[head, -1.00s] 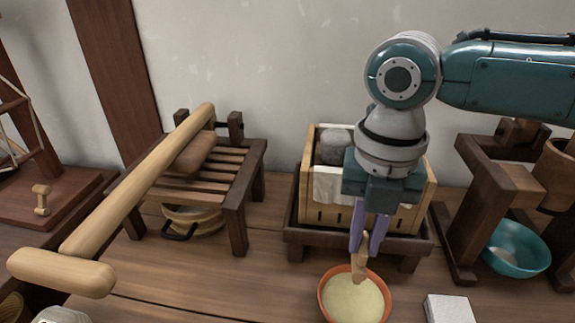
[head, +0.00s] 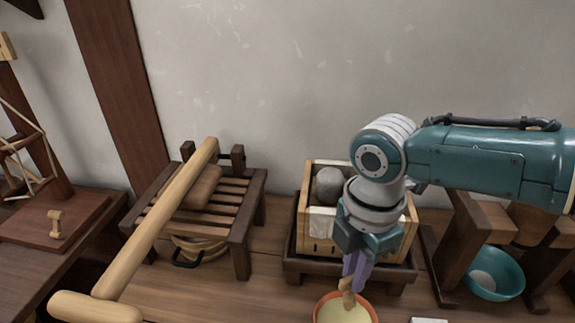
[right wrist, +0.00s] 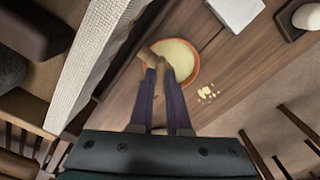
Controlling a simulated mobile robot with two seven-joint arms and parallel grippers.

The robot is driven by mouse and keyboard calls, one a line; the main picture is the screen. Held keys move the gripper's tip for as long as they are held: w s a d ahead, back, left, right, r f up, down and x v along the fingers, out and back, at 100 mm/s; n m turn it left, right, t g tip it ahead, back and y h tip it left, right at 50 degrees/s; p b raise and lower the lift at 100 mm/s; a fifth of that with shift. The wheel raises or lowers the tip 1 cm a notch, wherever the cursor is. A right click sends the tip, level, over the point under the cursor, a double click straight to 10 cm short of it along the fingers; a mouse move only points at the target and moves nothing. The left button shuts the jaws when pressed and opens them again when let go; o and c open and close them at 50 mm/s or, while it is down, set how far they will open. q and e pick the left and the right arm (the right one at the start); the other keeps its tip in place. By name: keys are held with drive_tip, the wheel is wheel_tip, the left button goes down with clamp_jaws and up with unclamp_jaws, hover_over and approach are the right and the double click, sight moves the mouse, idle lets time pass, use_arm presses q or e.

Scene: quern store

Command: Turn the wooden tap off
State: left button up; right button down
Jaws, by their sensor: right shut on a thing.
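The light wooden tap (head: 348,300) shows as a small piece between my right fingertips, above the near side of the tofu-press-like wooden box. My right gripper (head: 353,280) has purple fingers shut on it. In the right wrist view the tap (right wrist: 151,56) lies between the fingertips (right wrist: 160,68) and overlaps the bowl. The fingers and wrist hide where the tap joins other parts. An orange bowl (head: 319,309) with pale contents sits below it, cut by the lower edge in the head view. My left gripper is not in view.
The light wooden box (head: 411,222) with a grey stone (head: 328,186) stands behind the gripper on a dark stand. A slatted rack (head: 236,228) with a long wooden lever (head: 150,235) is left. A teal bowl (head: 508,270) is right. A white block (right wrist: 236,10) lies near the orange bowl.

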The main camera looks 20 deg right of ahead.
drive_tip(key=m+p, duration=0.1)
drive_tip(key=m, duration=0.3)
drive_tip(key=shift+r+p, duration=0.1)
drive_tip(key=shift+p, duration=0.25)
drive_tip(key=shift+m+p, duration=0.35)
drive_tip(key=shift+m, duration=0.95)
drive_tip(key=c, duration=0.9)
unclamp_jaws()
wheel_tip(320, 180, up, 10)
drive_tip(key=p, duration=0.4)
